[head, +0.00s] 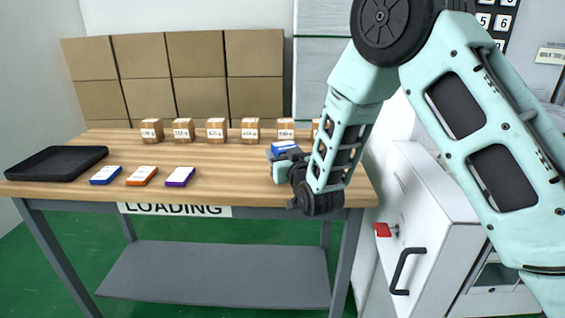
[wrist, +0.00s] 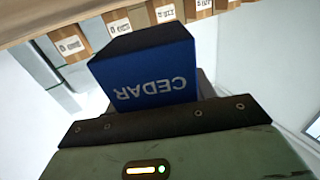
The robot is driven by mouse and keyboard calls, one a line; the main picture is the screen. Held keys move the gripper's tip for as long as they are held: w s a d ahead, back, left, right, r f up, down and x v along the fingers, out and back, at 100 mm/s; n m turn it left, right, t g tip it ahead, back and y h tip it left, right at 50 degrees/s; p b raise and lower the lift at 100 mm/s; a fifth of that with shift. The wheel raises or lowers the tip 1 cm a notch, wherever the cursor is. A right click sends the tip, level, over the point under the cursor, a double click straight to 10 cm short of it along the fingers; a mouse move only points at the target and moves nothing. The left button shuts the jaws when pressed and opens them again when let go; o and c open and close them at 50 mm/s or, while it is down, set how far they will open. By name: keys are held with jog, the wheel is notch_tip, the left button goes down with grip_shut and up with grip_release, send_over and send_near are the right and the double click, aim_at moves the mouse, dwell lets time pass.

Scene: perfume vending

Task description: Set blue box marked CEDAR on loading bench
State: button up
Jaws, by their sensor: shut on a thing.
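The blue box marked CEDAR (wrist: 145,68) is in my gripper, and its label reads upside down in the wrist view. In the head view the blue box (head: 284,147) shows at the right part of the loading bench (head: 235,185). My gripper (head: 286,160) is shut on it, over or at the bench's right part. I cannot tell whether the box touches the bench top. My gripper's fingers are mostly hidden in both views.
A black tray (head: 57,163) lies at the bench's left end. Several small brown boxes (head: 216,128) line the back edge. A white cabinet (head: 425,230) stands right. The middle bench top is clear.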

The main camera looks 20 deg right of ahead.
jog(key=shift+f, duration=1.05)
jog(key=shift+f, duration=0.2)
jog(key=o, duration=1)
jog(key=shift+o, duration=0.2)
jog(key=shift+r, duration=0.1)
